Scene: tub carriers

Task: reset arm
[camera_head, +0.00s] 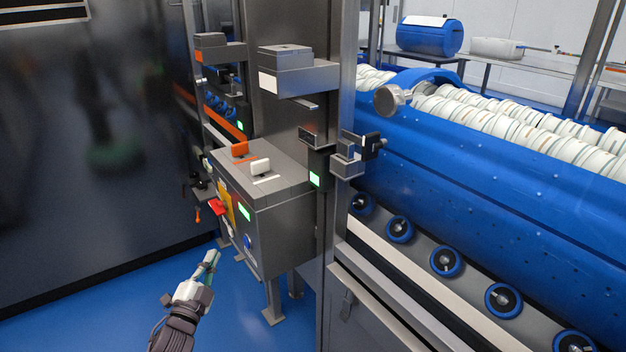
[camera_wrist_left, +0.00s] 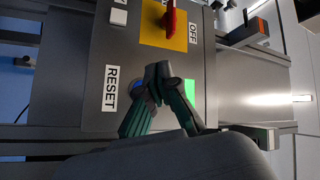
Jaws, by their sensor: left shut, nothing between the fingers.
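My left gripper (camera_head: 210,258) is low in the head view, in front of and below the grey control box (camera_head: 285,222). Its fingers are shut and empty. In the left wrist view the closed fingertips (camera_wrist_left: 158,78) appear over the box's front panel, partly covering a blue button (camera_wrist_left: 137,88) beside a RESET label (camera_wrist_left: 110,88). I cannot tell whether they touch it. The blue button also shows in the head view (camera_head: 248,243), apart from the fingers in the picture. My right gripper is not in view.
The panel carries a lit green square (camera_wrist_left: 190,93) and a red rotary handle (camera_wrist_left: 169,20) on a yellow plate (camera_wrist_left: 152,37). A large blue carrier (camera_head: 470,150) lies right. Blue floor is free below.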

